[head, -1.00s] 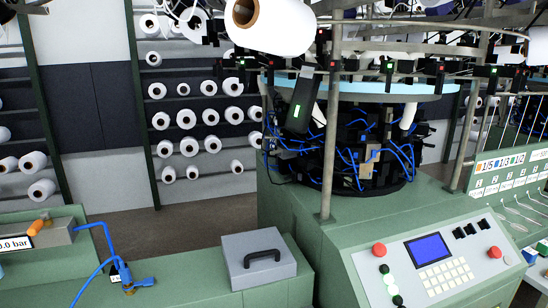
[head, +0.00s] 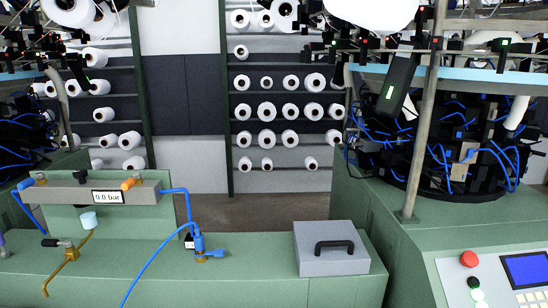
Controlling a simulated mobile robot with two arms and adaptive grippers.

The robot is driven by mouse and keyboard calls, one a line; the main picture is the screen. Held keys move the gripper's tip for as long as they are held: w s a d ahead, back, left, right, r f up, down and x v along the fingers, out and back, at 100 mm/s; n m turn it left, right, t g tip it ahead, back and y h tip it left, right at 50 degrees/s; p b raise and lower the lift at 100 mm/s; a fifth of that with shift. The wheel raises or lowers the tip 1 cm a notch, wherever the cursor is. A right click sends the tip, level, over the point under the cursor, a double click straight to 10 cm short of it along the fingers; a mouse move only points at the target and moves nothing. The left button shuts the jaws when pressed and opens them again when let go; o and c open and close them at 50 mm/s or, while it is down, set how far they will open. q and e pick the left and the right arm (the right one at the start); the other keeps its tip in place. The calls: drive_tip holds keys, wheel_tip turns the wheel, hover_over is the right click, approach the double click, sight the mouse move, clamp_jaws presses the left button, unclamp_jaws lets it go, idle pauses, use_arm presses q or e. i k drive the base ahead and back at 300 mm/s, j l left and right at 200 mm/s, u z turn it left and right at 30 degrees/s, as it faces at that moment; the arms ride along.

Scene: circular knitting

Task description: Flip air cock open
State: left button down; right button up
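A grey air manifold (head: 75,198) stands on a green bench at the left. It carries a small pressure label (head: 108,197) in bar, whose first digit is hard to read. A blue fitting (head: 199,243) with blue hoses stands on the bench to the right. A brass pipe piece with a dark handle (head: 58,243) is at the front left. I cannot tell which one is the air cock. Neither gripper is in view.
A grey box with a black handle (head: 331,252) sits on the green bench (head: 250,285). The knitting machine (head: 440,150) and its control panel (head: 505,275) stand at the right. Yarn cone racks (head: 275,110) are behind. The bench middle is mostly clear.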

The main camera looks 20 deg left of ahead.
sight(23, 186)
drive_tip(key=u, duration=1.9)
